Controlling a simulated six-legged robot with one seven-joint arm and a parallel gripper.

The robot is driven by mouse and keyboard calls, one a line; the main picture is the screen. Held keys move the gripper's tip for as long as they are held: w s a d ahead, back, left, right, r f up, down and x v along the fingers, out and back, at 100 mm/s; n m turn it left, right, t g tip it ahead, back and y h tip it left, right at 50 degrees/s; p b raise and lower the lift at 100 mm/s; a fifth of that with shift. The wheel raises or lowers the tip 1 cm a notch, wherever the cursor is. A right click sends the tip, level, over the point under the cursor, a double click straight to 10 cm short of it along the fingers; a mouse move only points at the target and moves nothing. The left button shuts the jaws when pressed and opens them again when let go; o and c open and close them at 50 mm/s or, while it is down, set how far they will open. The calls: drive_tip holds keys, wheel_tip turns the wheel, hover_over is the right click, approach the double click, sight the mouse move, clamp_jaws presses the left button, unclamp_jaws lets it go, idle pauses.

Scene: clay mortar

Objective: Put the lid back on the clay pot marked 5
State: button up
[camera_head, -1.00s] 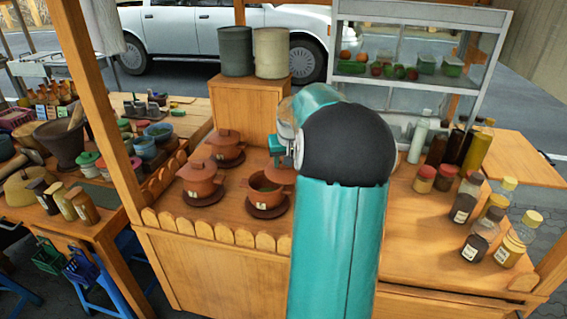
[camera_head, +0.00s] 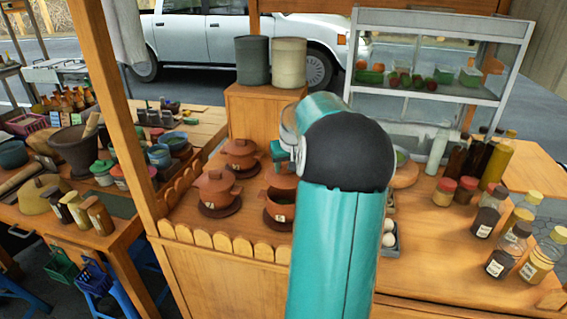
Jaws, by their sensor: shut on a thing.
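The open clay pot (camera_head: 277,212) stands on a dark saucer at the counter's middle, with a small pale label on its front that is too small to read. A reddish-brown lid (camera_head: 285,180) is over the pot's rear right side, partly behind my arm. I cannot tell whether it touches the rim. My gripper (camera_head: 281,160) is just above the lid and shut on it; the fingertips are mostly hidden. Two other clay pots wear their lids: one at front left (camera_head: 215,191) and one behind (camera_head: 241,155).
A wooden box (camera_head: 262,112) with two tall canisters stands behind the pots. A glass display case (camera_head: 430,85) is at back right. Jars and bottles (camera_head: 495,225) crowd the right side. An egg tray (camera_head: 391,240) is right of my arm. A wooden post (camera_head: 115,110) rises at left.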

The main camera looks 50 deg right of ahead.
sight(287, 176)
drive_tip(key=shift+w+f, duration=0.25)
drive_tip(key=shift+f, duration=0.75)
drive_tip(key=shift+s+f, duration=0.2)
drive_tip(key=shift+f, duration=0.15)
drive_tip(key=shift+w+f, duration=0.15)
drive_tip(key=shift+f, duration=1.25)
drive_tip(key=shift+f, duration=0.2)
drive_tip(key=o, duration=1.6)
